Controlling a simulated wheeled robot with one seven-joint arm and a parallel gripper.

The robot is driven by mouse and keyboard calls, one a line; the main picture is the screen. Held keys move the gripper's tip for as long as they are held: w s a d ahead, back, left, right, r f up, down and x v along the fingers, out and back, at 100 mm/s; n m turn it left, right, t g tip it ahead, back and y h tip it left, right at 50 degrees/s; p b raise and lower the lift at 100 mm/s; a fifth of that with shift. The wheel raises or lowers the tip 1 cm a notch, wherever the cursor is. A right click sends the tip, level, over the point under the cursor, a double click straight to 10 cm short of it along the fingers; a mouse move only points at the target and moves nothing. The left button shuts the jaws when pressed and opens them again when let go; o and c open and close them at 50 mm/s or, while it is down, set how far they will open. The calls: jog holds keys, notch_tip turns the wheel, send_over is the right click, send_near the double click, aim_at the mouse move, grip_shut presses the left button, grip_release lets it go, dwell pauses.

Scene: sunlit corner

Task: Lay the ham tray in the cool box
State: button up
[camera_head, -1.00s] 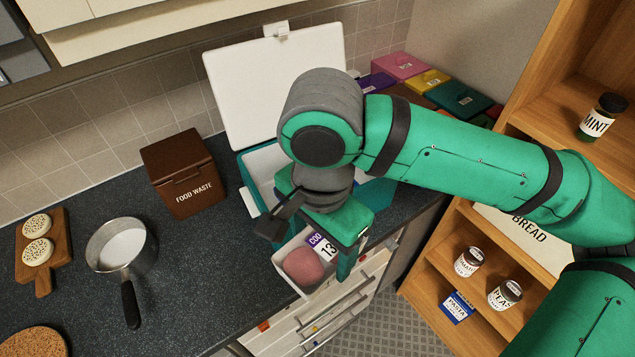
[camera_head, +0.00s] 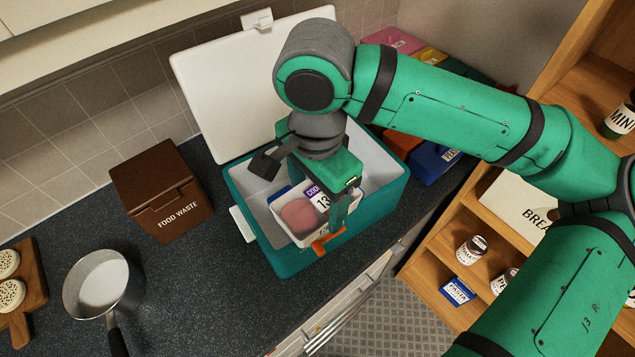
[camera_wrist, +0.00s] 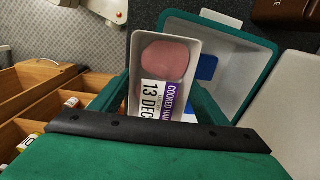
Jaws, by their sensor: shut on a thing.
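The ham tray (camera_head: 298,217) is a white tray with pink ham and a label reading cooked ham and 13. My gripper (camera_head: 333,236) is shut on it and holds it over the open cool box (camera_head: 287,262), near its front wall. The cool box is teal with a pale inside, and its white lid (camera_head: 228,88) stands open at the back. In the wrist view the ham tray (camera_wrist: 166,62) sits between my fingers, overlapping the left part of the cool box (camera_wrist: 217,28). Whether the tray touches the box is hidden. A blue thing (camera_wrist: 207,67) shows inside the box.
A brown food waste bin (camera_head: 163,190) stands left of the cool box. A saucepan (camera_head: 102,285) and a wooden board (camera_head: 25,298) are further left. Coloured boxes stand behind right, and wooden shelves (camera_head: 440,262) with jars are at the right. Dark worktop (camera_head: 200,290) is free in front.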

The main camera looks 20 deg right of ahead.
jog(key=shift+w+d+f, duration=0.65)
jog(key=shift+w+f, duration=1.05)
jog(key=shift+f, duration=0.25)
jog(key=shift+w+d+f, duration=0.7)
jog(key=shift+w+f, duration=0.95)
jog(key=shift+f, duration=0.3)
jog(key=shift+w+d+f, duration=0.65)
jog(key=shift+w+f, duration=1.05)
jog(key=shift+f, duration=0.25)
jog(key=shift+f, duration=0.35)
jog(key=o, duration=1.3)
jog(key=shift+o, duration=0.2)
jog(key=shift+r, duration=0.1)
notch_tip(320, 180, up, 13)
jog(key=shift+f, duration=0.2)
